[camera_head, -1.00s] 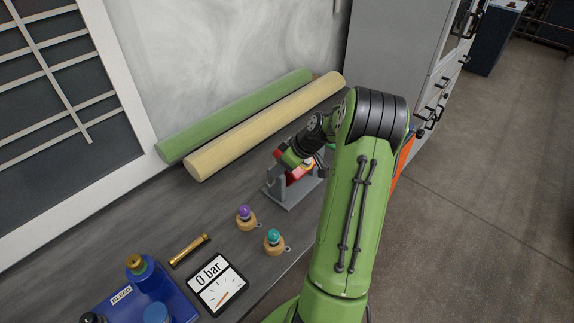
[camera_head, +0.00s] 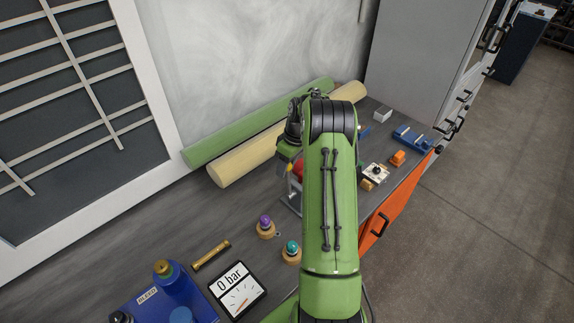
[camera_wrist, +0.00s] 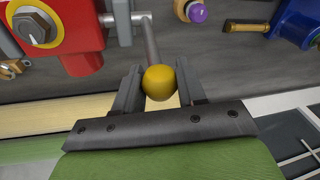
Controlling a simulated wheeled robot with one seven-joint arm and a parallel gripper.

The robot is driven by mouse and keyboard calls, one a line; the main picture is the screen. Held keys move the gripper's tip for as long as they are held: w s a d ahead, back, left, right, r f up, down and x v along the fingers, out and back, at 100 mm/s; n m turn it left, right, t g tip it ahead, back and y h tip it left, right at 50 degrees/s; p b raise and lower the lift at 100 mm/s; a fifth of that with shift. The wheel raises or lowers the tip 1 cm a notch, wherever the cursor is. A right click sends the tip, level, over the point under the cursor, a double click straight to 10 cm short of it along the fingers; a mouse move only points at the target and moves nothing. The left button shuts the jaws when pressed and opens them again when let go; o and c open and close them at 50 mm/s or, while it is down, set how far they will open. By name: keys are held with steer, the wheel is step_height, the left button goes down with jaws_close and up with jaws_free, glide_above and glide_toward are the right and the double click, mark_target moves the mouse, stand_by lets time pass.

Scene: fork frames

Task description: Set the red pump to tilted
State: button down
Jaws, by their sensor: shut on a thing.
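The red pump (camera_head: 298,168) is on its grey stand (camera_head: 291,198) on the bench, mostly hidden behind my arm in the head view. In the wrist view the red pump body (camera_wrist: 85,40) fills the upper left, with a metal bolt on its face. A thin metal lever (camera_wrist: 150,45) ends in a yellow knob (camera_wrist: 159,83). My gripper (camera_wrist: 159,90) is shut on the yellow knob, with one dark finger on each side of it. The pump's exact tilt cannot be told.
Green (camera_head: 255,125) and cream (camera_head: 245,158) rolls lie along the wall.

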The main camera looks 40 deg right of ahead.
steer(key=shift+w, duration=0.1)
steer(key=c, duration=0.7)
jaws_free()
steer(key=shift+w, duration=0.1)
steer(key=p+v, duration=0.1)
steer(key=v, duration=1.4)
steer(key=shift+d+r, duration=0.1)
steer(key=shift+r, duration=0.25)
